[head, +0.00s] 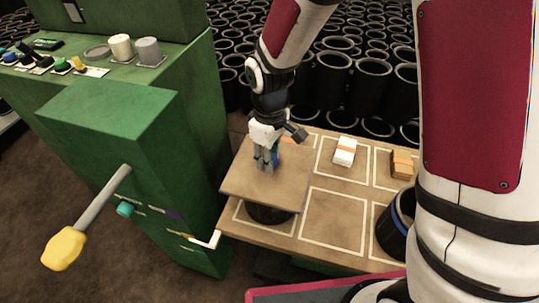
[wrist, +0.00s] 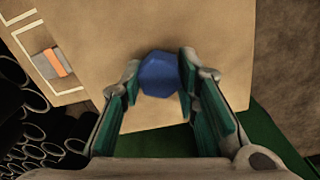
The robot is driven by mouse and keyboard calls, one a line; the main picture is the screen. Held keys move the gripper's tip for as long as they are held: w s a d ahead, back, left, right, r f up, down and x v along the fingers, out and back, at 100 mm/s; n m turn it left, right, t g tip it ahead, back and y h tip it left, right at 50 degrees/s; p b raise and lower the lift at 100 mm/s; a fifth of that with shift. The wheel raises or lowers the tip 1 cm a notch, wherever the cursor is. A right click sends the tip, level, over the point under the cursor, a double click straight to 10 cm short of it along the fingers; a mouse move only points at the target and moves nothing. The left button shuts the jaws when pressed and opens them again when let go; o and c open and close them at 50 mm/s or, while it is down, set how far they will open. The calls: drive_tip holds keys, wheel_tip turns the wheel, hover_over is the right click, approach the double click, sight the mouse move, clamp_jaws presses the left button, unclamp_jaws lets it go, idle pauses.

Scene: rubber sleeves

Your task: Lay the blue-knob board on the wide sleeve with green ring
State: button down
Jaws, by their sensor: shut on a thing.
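The flat brown board (head: 243,186) lies level under my gripper (head: 267,163), near the left end of the low table; it fills much of the wrist view (wrist: 195,25). Its blue knob (wrist: 160,75) sits between the fingers of my gripper (wrist: 159,78), which is shut on it. A black round sleeve (head: 268,213) shows beneath the board's front edge. Its top and any ring are hidden by the board, so I cannot tell its ring colour or whether the board touches it. Another black sleeve with a blue ring (head: 396,232) stands at the right, partly behind my arm.
The wooden table (head: 331,225) has white-outlined cells, with a free one right of the board. A white block with an orange band (head: 345,151) and an orange-brown block (head: 402,164) lie behind. A green machine (head: 130,150) with a yellow-knobbed lever (head: 65,249) stands left.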

drive_tip(key=c, duration=1.2)
unclamp_jaws()
drive_tip(key=shift+o, duration=0.2)
